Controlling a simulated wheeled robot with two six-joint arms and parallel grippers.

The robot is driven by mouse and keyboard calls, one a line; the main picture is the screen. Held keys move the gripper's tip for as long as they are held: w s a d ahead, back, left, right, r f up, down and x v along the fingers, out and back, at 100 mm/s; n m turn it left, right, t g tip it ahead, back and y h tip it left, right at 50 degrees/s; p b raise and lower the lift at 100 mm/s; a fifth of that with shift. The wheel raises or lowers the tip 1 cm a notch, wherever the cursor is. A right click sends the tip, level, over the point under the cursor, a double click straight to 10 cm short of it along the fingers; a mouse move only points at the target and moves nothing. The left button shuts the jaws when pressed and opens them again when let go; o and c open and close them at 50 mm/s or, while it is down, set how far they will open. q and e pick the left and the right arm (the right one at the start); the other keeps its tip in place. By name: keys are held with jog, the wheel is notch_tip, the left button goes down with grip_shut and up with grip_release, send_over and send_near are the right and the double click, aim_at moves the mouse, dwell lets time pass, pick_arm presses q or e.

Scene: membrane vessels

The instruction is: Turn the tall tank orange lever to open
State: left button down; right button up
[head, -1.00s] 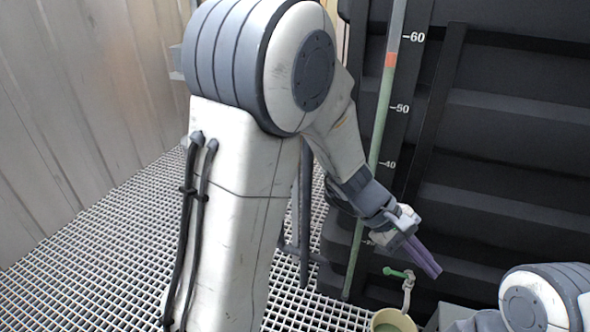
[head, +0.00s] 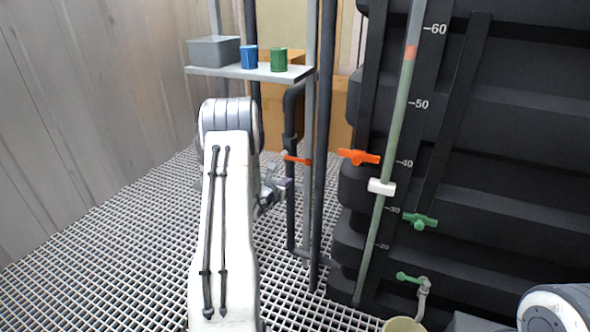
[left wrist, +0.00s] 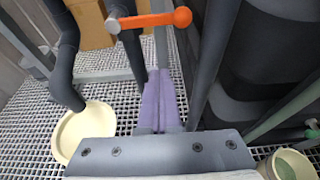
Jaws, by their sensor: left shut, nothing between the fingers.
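The tall black ribbed tank (head: 500,120) stands at right in the head view. An orange lever (head: 358,157) sits level at its left edge. A second, thinner orange lever (head: 297,159) is on the pipes to its left. My left gripper (head: 286,184), with purple fingers, is just below and left of that thinner lever, apart from it. In the left wrist view the fingers (left wrist: 160,95) are shut and empty. An orange lever (left wrist: 155,20) with a round end lies crosswise beyond their tips, probably the pipe one. My right gripper is out of view.
Vertical dark pipes (head: 323,120) stand between my left arm and the tank. A shelf (head: 250,72) with a grey bin and two cans is above. A green lever (head: 420,221) and a green-handled tap (head: 410,278) are lower right. A cream basin (left wrist: 105,118) is on the grating.

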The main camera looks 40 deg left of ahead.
aim_at(295, 159)
pick_arm(q)
jog(key=b+x, duration=0.1)
jog(key=x, duration=0.6)
jog(key=shift+w+r, duration=0.2)
jog(key=shift+r, duration=1.7)
jog(key=shift+r+p, duration=0.1)
jog(key=shift+p, duration=0.25)
jog(key=shift+d+r+n+h, duration=0.1)
jog(key=shift+r+n+h, duration=0.05)
jog(key=shift+n+h, duration=0.2)
jog(key=shift+r+n+h+p, duration=0.2)
jog(key=shift+n+h+p, duration=0.05)
jog(key=shift+n+p, duration=0.3)
